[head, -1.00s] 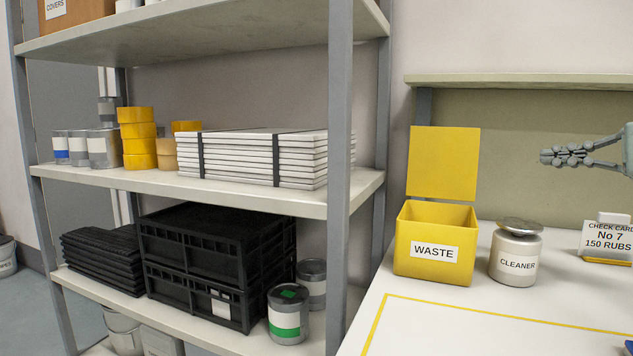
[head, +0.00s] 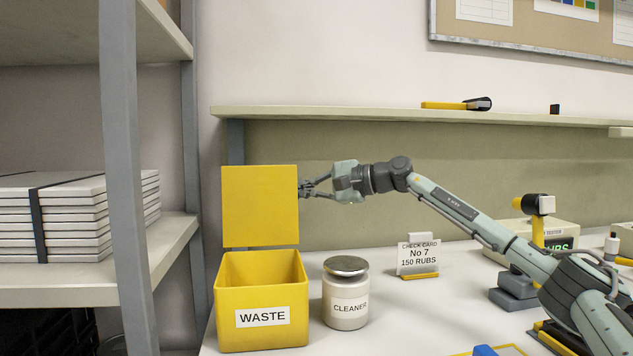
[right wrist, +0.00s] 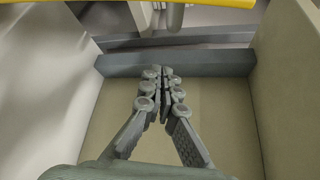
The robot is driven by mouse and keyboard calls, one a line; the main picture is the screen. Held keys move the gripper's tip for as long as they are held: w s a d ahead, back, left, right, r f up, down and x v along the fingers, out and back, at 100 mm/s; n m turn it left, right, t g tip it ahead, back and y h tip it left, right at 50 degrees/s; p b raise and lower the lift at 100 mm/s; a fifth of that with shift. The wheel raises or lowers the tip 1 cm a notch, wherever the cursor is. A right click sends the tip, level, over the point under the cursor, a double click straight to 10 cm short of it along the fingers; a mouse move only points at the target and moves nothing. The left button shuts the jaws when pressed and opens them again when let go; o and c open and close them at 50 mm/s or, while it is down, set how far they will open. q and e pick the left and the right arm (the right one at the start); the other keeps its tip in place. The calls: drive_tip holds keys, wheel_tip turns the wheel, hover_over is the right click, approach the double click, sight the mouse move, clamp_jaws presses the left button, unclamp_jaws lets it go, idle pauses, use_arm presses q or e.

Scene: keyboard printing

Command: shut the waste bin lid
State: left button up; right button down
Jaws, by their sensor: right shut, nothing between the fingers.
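The yellow waste bin (head: 262,335) stands at the left end of the white worktop in the head view, with a WASTE label on its front. Its yellow lid (head: 260,206) stands upright, open, at the bin's back edge. My right gripper (head: 304,188) is shut and empty at the lid's right edge, its fingertips partly hidden behind the lid. In the right wrist view the fingers (right wrist: 163,75) are together, and a yellow edge (right wrist: 150,3) crosses the top. I cannot tell whether the fingers touch the lid. My left gripper is not in view.
A cleaner jar (head: 345,295) stands just right of the bin. A check card stand (head: 418,258) is further right. A wall shelf (head: 380,113) runs above, and a grey rack post (head: 125,180) stands at left.

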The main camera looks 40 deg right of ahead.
sight(291, 187)
drive_tip(key=shift+s+a+r, duration=0.35)
drive_tip(key=shift+s+a, duration=0.15)
drive_tip(key=shift+s, duration=0.1)
drive_tip(key=shift+s+a+r, duration=0.3)
drive_tip(key=shift+s+a, duration=0.15)
drive_tip(key=shift+s, duration=0.1)
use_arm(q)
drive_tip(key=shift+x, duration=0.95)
use_arm(e)
drive_tip(key=shift+s+a, duration=0.15)
drive_tip(key=shift+a, duration=0.1)
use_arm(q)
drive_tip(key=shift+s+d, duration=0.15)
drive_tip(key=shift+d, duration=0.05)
